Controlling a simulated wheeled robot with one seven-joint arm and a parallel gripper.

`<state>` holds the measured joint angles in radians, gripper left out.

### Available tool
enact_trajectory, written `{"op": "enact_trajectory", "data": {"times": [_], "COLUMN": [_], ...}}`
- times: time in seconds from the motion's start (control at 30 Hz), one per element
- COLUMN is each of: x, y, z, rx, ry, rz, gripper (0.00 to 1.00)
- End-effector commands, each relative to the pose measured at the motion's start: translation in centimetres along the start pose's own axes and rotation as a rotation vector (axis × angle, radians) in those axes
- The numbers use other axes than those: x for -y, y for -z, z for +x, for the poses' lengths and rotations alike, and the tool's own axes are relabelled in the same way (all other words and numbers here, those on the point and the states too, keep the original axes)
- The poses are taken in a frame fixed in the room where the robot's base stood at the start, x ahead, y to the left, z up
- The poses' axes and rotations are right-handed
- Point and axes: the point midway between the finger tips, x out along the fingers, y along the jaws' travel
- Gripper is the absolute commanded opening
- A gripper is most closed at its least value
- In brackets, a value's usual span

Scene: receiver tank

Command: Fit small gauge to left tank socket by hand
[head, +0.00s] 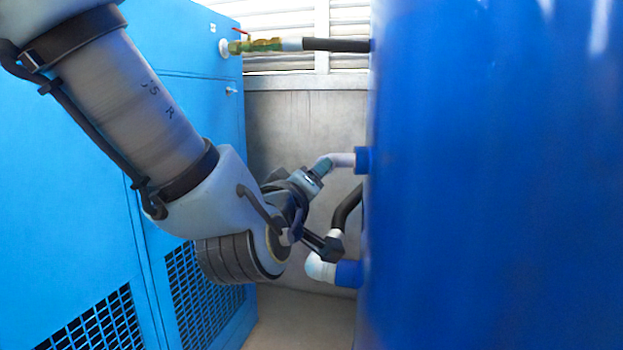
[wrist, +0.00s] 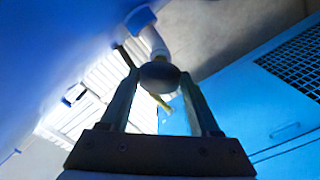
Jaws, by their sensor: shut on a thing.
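The small gauge (wrist: 160,76) is a dark round body between my fingertips in the wrist view. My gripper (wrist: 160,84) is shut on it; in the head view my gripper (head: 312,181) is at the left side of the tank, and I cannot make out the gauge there. A pale elbow pipe (head: 342,159) comes out of a blue stub on the tank (head: 490,180), and its open end is by my fingertips. In the wrist view the pale pipe (wrist: 153,40) runs right behind the gauge. I cannot tell whether they touch. The gauge's face is hidden.
A lower white elbow (head: 319,268) and a black hose (head: 347,208) sit just below my gripper. A brass valve (head: 256,45) with a hose is above. A light blue cabinet (head: 190,90) stands at left, with a narrow gap between it and the tank.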

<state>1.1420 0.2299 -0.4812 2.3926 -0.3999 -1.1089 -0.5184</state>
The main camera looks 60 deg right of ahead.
Motion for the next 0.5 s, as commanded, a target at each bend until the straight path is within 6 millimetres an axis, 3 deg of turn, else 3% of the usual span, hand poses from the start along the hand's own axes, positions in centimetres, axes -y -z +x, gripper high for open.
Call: {"op": "enact_trajectory", "data": {"times": [0.3,0.33,0.5], "x": [-0.08,-0.06,0.01], "y": [-0.09,-0.08,-0.03], "z": [0.09,0.1,0.11], "rx": [0.009,0.009,0.009], "ry": [-0.005,-0.005,-0.003], "rz": [0.867,0.912,0.894], "gripper": [0.0,0.64,0.83]}}
